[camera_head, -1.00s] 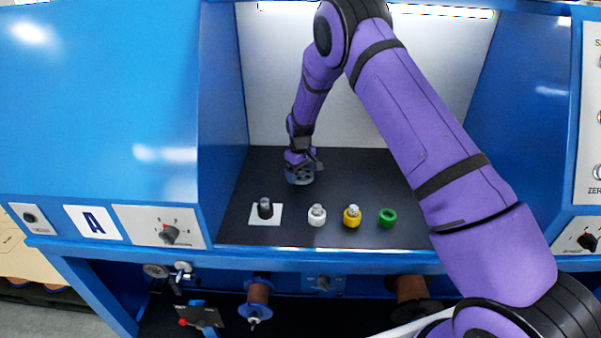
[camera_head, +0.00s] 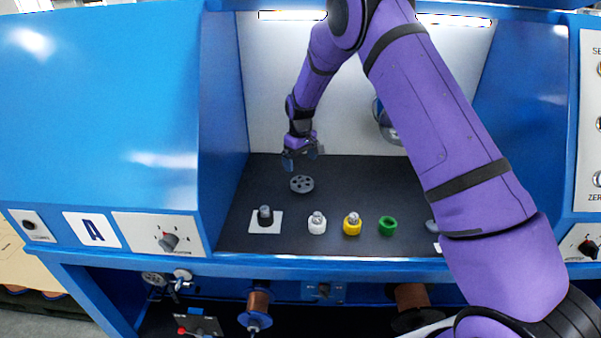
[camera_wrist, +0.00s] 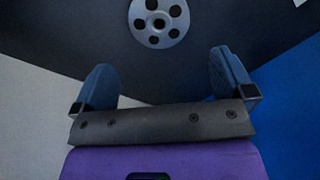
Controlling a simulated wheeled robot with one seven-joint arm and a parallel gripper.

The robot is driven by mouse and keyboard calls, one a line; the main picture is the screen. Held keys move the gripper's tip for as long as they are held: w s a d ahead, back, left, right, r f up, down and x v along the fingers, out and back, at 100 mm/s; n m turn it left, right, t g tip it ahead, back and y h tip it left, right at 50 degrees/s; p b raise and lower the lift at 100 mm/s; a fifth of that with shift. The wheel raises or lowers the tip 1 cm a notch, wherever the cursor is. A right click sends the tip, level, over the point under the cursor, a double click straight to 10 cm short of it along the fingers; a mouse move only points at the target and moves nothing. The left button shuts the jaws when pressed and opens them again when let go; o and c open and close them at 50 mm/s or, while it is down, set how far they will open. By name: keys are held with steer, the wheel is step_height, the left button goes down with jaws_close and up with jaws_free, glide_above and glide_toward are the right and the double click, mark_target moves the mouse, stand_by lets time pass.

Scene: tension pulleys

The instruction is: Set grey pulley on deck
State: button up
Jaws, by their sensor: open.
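The grey pulley (camera_head: 301,184) is a round disc with several holes. It lies flat on the dark deck (camera_head: 345,178), behind the row of small coloured parts. In the wrist view the grey pulley (camera_wrist: 159,20) shows at the top, beyond the fingertips, with its upper edge cut off. My gripper (camera_head: 300,158) is above and slightly behind the pulley, apart from it. In the wrist view my gripper (camera_wrist: 165,75) has its two blue fingers spread wide with nothing between them.
Another grey round thing (camera_head: 385,122) shows at the back wall, partly hidden by my arm.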

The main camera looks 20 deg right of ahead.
steer(key=shift+r, duration=1.85)
